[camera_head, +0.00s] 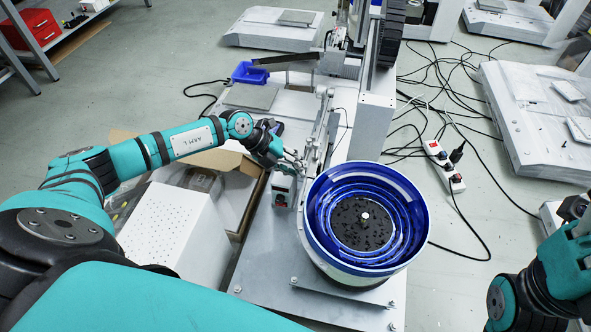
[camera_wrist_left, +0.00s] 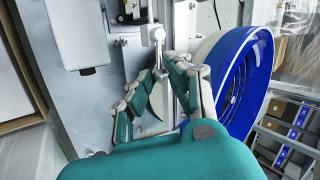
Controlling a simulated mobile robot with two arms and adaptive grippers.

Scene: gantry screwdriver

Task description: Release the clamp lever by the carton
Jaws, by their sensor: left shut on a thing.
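The clamp lever (camera_wrist_left: 158,36) shows in the wrist view as a pale metal lever with a rounded end, standing against the grey machine plate. My left gripper (camera_wrist_left: 166,74) has its two fingers closed together on the lever's lower part; the exact contact is partly hidden by the fingers. In the head view my left gripper (camera_head: 290,160) is beside the slim upright rail, just left of the blue bowl. The open cardboard carton (camera_head: 247,164) lies below and left of the gripper.
The blue bowl feeder (camera_head: 317,205) stands close right of my left gripper. A small grey-white box with a red part (camera_head: 283,188) is just below it. A white perforated cabinet (camera_head: 170,232) stands left. Cables and a power strip (camera_head: 445,165) lie on the floor right.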

